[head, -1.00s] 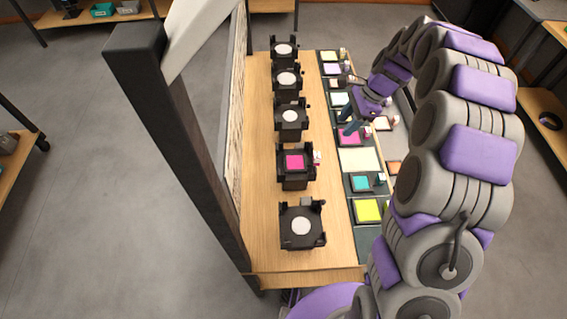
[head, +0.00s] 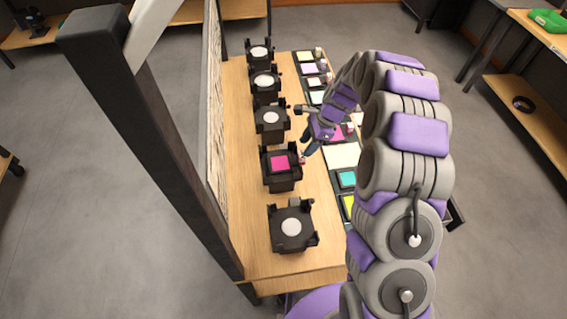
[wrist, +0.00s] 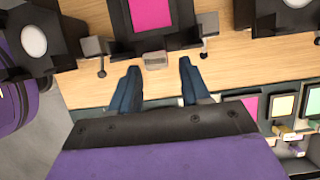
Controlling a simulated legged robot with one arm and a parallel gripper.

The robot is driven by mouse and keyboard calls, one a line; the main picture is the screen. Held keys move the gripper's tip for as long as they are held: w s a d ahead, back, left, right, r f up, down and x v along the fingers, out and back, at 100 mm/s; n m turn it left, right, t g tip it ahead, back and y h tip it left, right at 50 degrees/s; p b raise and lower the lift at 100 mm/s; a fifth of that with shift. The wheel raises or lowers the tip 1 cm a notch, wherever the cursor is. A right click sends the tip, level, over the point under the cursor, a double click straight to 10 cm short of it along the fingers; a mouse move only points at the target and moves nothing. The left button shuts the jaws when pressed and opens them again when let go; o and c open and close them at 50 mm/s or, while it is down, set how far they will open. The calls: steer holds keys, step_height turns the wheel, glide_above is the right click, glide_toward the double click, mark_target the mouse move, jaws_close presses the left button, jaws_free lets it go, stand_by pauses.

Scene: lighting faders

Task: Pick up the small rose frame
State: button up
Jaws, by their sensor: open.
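A magenta-rose square (head: 280,162) sits in a black fixture on the wooden table. In the wrist view the same square (wrist: 152,14) is at the top, past the fingertips. A second magenta-pink square (head: 336,132) lies in the dark tray row on the right, partly hidden by my gripper. It may be the pink one (wrist: 250,105) in the wrist view. I cannot tell which is the small rose frame. My gripper (head: 305,150) is open just right of the magenta fixture. In the wrist view its fingers (wrist: 159,68) straddle a small grey block (wrist: 155,60) at the fixture's near edge, without visible grip.
Other black fixtures with white discs (head: 292,226) stand in a line along the table (head: 247,175). The tray row holds several coloured squares, such as a teal one (head: 346,179). A dark post (head: 150,150) and a panel rise along the table's left side.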

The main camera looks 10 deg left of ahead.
steer(key=x, duration=0.1)
steer(key=b+x, duration=0.1)
steer(key=x, duration=0.3)
steer(key=shift+s+d+f+b, duration=0.15)
steer(key=shift+d+b, duration=0.2)
steer(key=shift+d, duration=0.05)
steer(key=shift+a, duration=0.5)
steer(key=shift+d, duration=0.75)
steer(key=c, duration=0.3)
steer(key=shift+d, duration=0.25)
steer(key=c, duration=0.3)
steer(key=shift+a, duration=0.1)
steer(key=shift+c, duration=0.9)
steer(key=shift+a, duration=0.65)
steer(key=v, duration=0.2)
steer(key=p+v, duration=0.1)
steer(key=v, duration=0.2)
steer(key=shift+s+a+r+p, duration=0.2)
steer(key=shift+a+r+p, duration=0.1)
steer(key=shift+r, duration=0.15)
step_height(320, 180, up, 6)
steer(key=p, duration=0.3)
glide_above(302, 152)
steer(key=shift+s+d+r, duration=0.15)
steer(key=shift+d, duration=0.1)
